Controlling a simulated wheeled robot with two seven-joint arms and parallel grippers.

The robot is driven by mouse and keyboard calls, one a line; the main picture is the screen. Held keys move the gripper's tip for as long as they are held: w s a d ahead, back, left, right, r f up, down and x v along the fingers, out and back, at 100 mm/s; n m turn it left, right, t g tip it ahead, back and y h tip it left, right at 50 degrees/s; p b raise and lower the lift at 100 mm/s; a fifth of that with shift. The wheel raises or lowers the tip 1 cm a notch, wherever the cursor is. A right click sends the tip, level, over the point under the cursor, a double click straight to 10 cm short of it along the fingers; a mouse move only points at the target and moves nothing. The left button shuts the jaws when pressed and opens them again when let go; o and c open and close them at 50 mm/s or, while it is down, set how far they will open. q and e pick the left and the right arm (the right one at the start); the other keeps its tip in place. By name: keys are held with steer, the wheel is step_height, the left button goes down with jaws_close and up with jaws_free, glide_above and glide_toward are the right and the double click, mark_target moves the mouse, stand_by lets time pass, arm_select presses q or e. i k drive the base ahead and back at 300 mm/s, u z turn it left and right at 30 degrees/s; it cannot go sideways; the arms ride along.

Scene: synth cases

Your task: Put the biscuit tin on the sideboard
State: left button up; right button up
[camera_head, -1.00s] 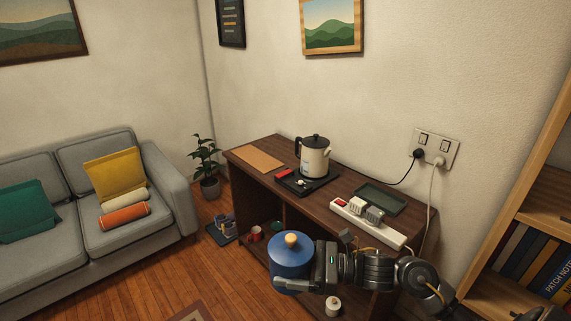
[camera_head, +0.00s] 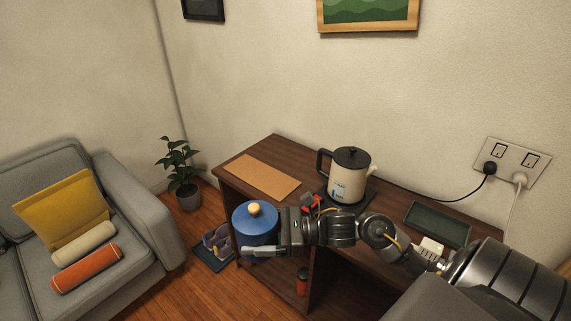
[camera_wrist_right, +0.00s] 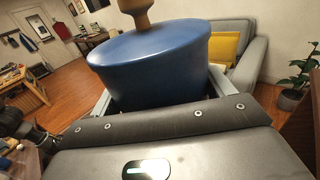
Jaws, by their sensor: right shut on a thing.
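The biscuit tin (camera_head: 250,228) is a round blue tin with a wooden knob on its lid. My right gripper (camera_head: 266,240) is shut on it, one finger showing along its near side. The tin is upright in the head view, in front of the sideboard's left part and hiding some of its front. The wrist view shows the tin (camera_wrist_right: 150,62) between the gripper's fingers (camera_wrist_right: 158,98), its knob cut off at the top. The sideboard (camera_head: 284,148) is dark brown wood with an open lower part. My left gripper is not in view.
A tan mat (camera_head: 262,174) lies bare on the sideboard's left top. A cream kettle (camera_head: 347,184) stands right of it, and a dark green tray (camera_head: 437,224) further right. Cords run to a wall socket (camera_head: 511,160). A sofa (camera_head: 135,205) and a plant (camera_head: 180,168) are at left.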

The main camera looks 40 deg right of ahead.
mark_target(299, 164)
steer(key=i, duration=2)
steer(key=z, duration=0.5)
